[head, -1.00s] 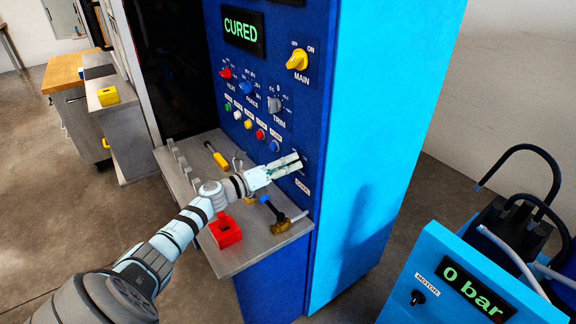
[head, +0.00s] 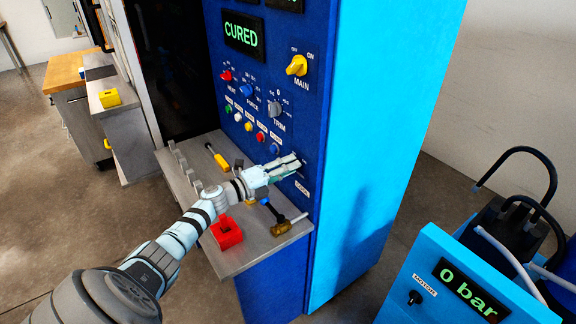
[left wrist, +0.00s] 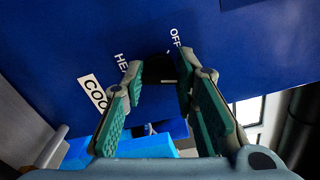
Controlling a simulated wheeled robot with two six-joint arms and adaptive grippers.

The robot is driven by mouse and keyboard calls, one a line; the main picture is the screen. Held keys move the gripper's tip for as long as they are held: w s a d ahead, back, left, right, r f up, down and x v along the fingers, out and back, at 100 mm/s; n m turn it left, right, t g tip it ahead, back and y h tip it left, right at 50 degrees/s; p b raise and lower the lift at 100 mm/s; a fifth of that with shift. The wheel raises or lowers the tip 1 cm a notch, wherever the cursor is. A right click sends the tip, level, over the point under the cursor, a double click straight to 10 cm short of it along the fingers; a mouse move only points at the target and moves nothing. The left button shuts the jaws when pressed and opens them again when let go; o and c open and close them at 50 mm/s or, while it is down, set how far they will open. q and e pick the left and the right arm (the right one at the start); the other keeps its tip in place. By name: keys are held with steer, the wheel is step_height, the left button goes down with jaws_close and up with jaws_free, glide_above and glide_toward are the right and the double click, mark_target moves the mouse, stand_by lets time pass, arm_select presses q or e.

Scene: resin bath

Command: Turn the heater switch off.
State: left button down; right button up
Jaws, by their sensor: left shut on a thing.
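The heater switch (left wrist: 159,68) is a small dark knob on the blue panel, seen in the left wrist view between my fingertips. White lettering "OFF" and a partly covered label starting "HE" are beside it. My left gripper (left wrist: 161,72) is shut on it; the gripper also shows in the head view (head: 298,166), reaching the lower right of the panel. In the head view the fingers hide the switch, and I cannot tell its exact setting. My right gripper is not in view.
The blue panel has a yellow main knob (head: 297,65), other knobs, and several coloured buttons above my gripper. Below, a grey shelf (head: 262,243) holds a red block (head: 226,233), a hammer (head: 289,225) and a yellow-handled tool (head: 216,157). A "COO..." label (left wrist: 93,93) is close by.

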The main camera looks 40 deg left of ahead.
arm_select(q)
steer(key=n+p, duration=0.3)
steer(key=n, duration=0.9)
steer(key=shift+f+p, duration=0.2)
steer(key=shift+p, duration=0.2)
steer(key=shift+n, duration=0.3)
steer(key=c, duration=1.3)
jaws_free()
steer(key=shift+s, duration=0.1)
steer(key=v, duration=1.2)
steer(key=shift+d, duration=0.1)
